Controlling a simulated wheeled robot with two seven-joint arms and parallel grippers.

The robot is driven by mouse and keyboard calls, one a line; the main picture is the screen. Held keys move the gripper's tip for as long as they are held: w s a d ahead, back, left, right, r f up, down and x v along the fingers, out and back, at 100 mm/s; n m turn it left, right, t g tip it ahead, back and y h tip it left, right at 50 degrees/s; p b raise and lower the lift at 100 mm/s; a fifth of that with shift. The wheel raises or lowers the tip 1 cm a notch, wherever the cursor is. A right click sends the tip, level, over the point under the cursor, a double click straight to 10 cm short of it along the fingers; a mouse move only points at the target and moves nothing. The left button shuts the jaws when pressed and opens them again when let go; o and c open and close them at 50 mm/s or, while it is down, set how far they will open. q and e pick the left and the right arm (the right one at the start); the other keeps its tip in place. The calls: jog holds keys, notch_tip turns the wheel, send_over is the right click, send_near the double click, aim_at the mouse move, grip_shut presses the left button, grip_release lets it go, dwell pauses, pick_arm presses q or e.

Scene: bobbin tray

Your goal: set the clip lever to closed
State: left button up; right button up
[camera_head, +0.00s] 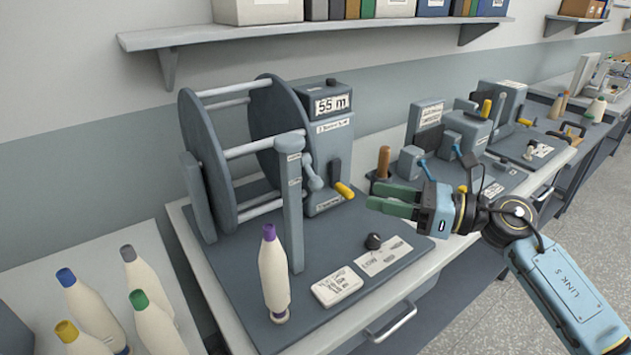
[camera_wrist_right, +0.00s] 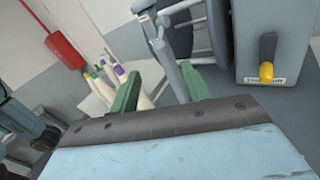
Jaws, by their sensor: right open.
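A dark lever with a yellow grip (camera_head: 344,190) is on the front of the grey counter box (camera_head: 331,150) of the reel stand. It points down and toward me, and it also shows in the right wrist view (camera_wrist_right: 267,71). I cannot read a label that names it as the clip lever. A grey lever (camera_head: 312,177) with rounded ends sits just left of it. My right gripper (camera_head: 374,196) is open and empty, with green fingers, in the air right of the yellow grip and apart from it. My left gripper is in neither view.
The grey reel (camera_head: 205,165) and upright post (camera_head: 292,205) stand left of the levers. A purple-capped bobbin (camera_head: 273,278), a black knob (camera_head: 374,241) and label cards (camera_head: 337,287) are on the base board. Several capped bobbins are at lower left. More devices stand on the bench behind my right gripper.

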aim_at(315, 179)
jog(key=p+x, duration=0.2)
jog(key=x, duration=1)
jog(key=shift+w+a, duration=0.1)
jog(key=shift+a, duration=0.3)
jog(key=c, duration=0.9)
jog(key=shift+p, duration=0.3)
jog(key=shift+c, duration=0.3)
